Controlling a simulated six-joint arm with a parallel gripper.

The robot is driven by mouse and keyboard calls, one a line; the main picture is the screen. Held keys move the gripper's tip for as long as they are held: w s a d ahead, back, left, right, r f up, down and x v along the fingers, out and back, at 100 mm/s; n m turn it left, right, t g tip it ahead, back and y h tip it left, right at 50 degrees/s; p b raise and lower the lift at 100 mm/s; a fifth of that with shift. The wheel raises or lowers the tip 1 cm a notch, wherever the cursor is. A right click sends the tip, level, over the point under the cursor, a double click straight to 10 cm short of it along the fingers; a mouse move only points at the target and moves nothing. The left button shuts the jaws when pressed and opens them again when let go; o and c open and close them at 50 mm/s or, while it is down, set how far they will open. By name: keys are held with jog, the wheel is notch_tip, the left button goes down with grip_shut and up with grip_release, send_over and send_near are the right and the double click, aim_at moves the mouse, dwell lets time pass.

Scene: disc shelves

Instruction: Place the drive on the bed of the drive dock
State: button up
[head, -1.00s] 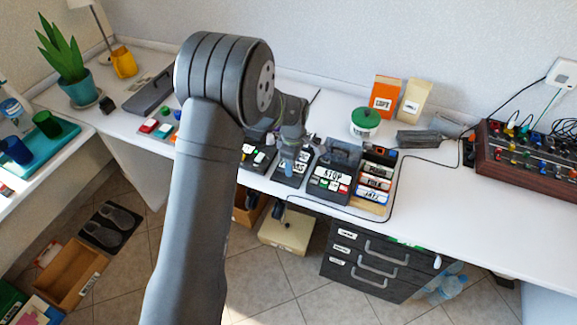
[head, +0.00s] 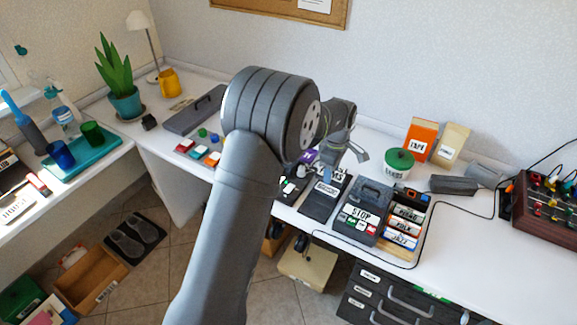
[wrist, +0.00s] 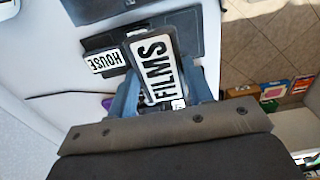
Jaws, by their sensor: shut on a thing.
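My gripper (wrist: 163,95) is shut on a dark drive with a large white FILMS label (wrist: 154,66); its blue fingers show on both sides of it. In the head view my gripper (head: 338,164) holds the drive (head: 334,175), whose label is partly hidden, over the desk left of the STOP box. Below it lies a flat dark slab (head: 318,206) with a small white label, perhaps the drive dock. In the wrist view a white HOUSE label (wrist: 104,60) shows beside the drive, over dark flat surfaces. I cannot tell whether the drive touches anything beneath.
The STOP box (head: 361,212) and a rack of labelled cases (head: 404,222) stand right of the slab. A lidded green-white tin (head: 398,164) is behind them. A cable runs across the desk at right.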

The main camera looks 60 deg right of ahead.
jog(key=w+d+r, duration=0.1)
jog(key=w+d, duration=0.4)
jog(key=w, duration=0.5)
jog(key=w+f, duration=0.2)
jog(key=w, duration=0.1)
jog(key=w+d+f, duration=0.1)
jog(key=w+f, duration=0.1)
jog(key=w, duration=0.2)
jog(key=w+d+f, duration=0.1)
jog(key=w+f, duration=0.1)
jog(key=w, duration=0.1)
jog(key=shift+w, duration=0.35)
jog(key=shift+w+f, duration=0.35)
jog(key=shift+w, duration=0.15)
jog(key=shift+f, duration=1.95)
jog(key=shift+f, duration=0.15)
jog(key=o, duration=1.1)
notch_tip(320, 180, up, 12)
jog(key=shift+r, duration=0.15)
